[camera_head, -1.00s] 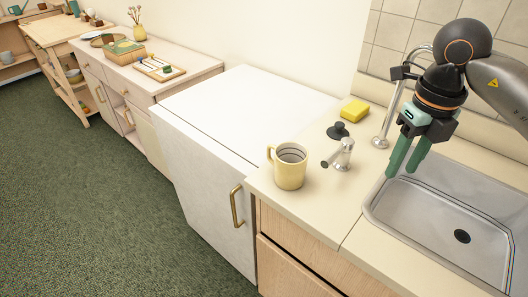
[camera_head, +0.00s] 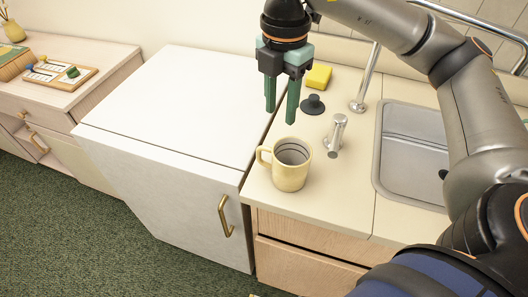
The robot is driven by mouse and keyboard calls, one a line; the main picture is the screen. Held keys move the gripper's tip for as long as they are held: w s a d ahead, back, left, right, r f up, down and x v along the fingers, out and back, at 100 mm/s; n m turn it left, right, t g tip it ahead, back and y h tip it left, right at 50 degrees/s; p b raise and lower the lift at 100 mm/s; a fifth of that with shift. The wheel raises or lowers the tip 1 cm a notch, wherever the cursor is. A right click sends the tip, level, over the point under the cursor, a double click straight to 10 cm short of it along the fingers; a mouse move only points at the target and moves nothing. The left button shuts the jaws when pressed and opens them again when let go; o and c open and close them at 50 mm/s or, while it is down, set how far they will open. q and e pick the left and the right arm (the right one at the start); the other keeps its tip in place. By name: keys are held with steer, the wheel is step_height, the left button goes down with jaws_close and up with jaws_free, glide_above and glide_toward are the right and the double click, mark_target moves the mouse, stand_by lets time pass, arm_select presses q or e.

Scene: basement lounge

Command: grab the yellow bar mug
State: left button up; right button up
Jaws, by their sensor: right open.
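The yellow mug (camera_head: 290,176) stands upright on the beige counter near its left end. Its handle points left, and its inside looks grey with dark rings. My right gripper (camera_head: 281,115) is open and empty, with its two green fingers pointing down. In the picture it is just above the mug, apart from it. The arm reaches in from the right. My left gripper is not in view.
A metal dispenser (camera_head: 336,134) stands right of the mug, with a dark stopper (camera_head: 313,104) and a yellow sponge (camera_head: 318,76) behind. The faucet (camera_head: 366,80) and sink (camera_head: 410,150) are farther right. The white cabinet top (camera_head: 185,95) is clear.

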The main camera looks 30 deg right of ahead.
glide_above(277, 153)
steer(key=f, duration=0.6)
steer(key=shift+w+d, duration=0.25)
steer(key=shift+d, duration=0.15)
steer(key=shift+a+f+p, duration=0.15)
steer(key=shift+f+p, duration=0.05)
steer(key=shift+f, duration=1.4)
steer(key=shift+a+f+p, duration=0.1)
steer(key=shift+f+p, duration=0.05)
steer(key=shift+f, duration=1.45)
steer(key=shift+s, duration=0.1)
jaws_close()
